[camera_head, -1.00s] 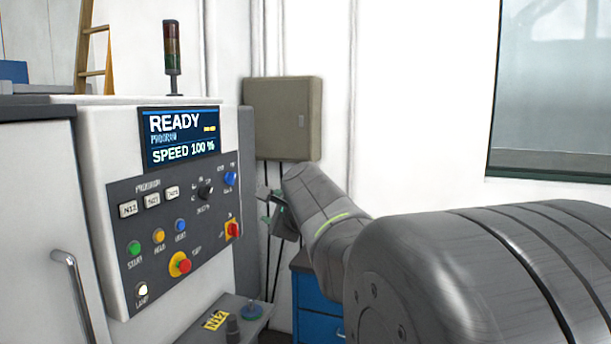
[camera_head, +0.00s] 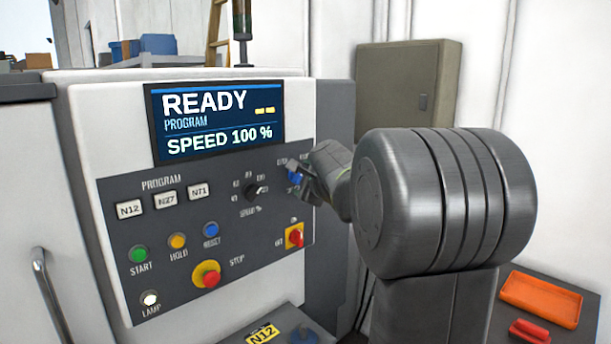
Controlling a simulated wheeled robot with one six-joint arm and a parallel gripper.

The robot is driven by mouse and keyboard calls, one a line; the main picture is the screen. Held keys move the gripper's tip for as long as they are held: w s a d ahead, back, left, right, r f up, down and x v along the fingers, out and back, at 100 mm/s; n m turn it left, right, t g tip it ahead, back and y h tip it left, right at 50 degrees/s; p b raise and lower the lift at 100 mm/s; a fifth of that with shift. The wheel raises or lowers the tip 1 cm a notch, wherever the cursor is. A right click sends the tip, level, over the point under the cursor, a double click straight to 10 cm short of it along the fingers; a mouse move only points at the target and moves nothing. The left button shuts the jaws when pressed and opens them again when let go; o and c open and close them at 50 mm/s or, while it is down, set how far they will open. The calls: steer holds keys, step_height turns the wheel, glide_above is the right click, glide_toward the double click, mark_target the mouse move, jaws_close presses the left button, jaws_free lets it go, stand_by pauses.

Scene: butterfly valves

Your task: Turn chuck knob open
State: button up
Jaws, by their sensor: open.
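A blue knob (camera_head: 294,177) sits at the upper right of the grey control panel, to the right of the black speed dial. The small lettering around it is partly hidden and too small to read, so I cannot confirm that it is the chuck knob. My gripper (camera_head: 302,181) is at this knob, with its open jaws overlapping the knob's right side in the picture. I cannot tell whether the jaws touch the knob or are around it. My wrist and arm hide the area to the right.
The control panel (camera_head: 225,272) also holds a black speed dial (camera_head: 255,191), a red stop button (camera_head: 206,275) and a red-and-yellow switch (camera_head: 295,237). The screen (camera_head: 218,118) reads READY, SPEED 100 %. An orange tray (camera_head: 541,299) lies at the lower right. A grey wall box (camera_head: 402,83) is behind.

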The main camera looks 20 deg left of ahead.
steer(key=shift+x, duration=0.95)
steer(key=shift+s+r, duration=0.1)
steer(key=c, duration=1)
